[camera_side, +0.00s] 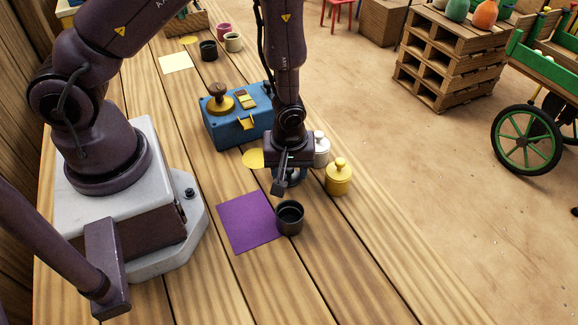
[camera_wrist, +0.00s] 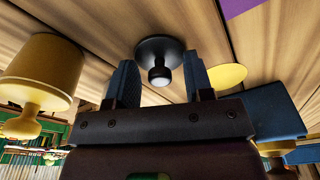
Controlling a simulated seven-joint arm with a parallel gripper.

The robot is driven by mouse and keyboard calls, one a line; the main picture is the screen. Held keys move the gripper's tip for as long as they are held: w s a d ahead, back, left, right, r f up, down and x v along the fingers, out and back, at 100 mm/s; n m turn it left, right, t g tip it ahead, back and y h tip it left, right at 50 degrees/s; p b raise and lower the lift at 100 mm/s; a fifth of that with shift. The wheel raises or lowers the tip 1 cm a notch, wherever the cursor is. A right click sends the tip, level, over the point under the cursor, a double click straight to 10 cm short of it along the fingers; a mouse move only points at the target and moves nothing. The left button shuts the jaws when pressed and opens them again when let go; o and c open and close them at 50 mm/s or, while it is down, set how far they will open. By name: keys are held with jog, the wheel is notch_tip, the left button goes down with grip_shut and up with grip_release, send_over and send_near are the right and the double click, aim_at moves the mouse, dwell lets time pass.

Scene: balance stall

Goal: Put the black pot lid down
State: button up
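The black pot lid (camera_wrist: 157,47) shows in the wrist view, its round knob turned toward me. My gripper (camera_wrist: 160,78) is open, with one finger on each side of the knob and a visible gap to both. The lid appears to lie on the wooden table. In the side view my gripper (camera_side: 284,188) points down over the table and mostly hides the lid. The black pot (camera_side: 290,218) stands open, without a lid, at the right edge of the purple mat (camera_side: 245,222), in front of my gripper.
A yellow lidded pot (camera_side: 338,180) and a white lidded pot (camera_side: 321,150) stand close to the right of my gripper. A yellow disc (camera_side: 252,158) and a blue balance box (camera_side: 228,130) are to its left and behind. The table's front right is clear.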

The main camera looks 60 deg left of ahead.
jog(key=shift+r, duration=0.1)
notch_tip(320, 180, up, 25)
jog(key=s+m+t+h, duration=0.2)
jog(key=s+m, duration=0.1)
jog(key=m, duration=0.3)
jog(key=s+a+r+m+t, duration=0.1)
jog(key=s+r+m+t, duration=0.2)
jog(key=s+r+m, duration=0.3)
notch_tip(320, 180, up, 3)
jog(key=shift+s+a+r+m+y, duration=0.15)
jog(key=shift+s+a+m+y, duration=0.2)
jog(key=shift+s, duration=0.35)
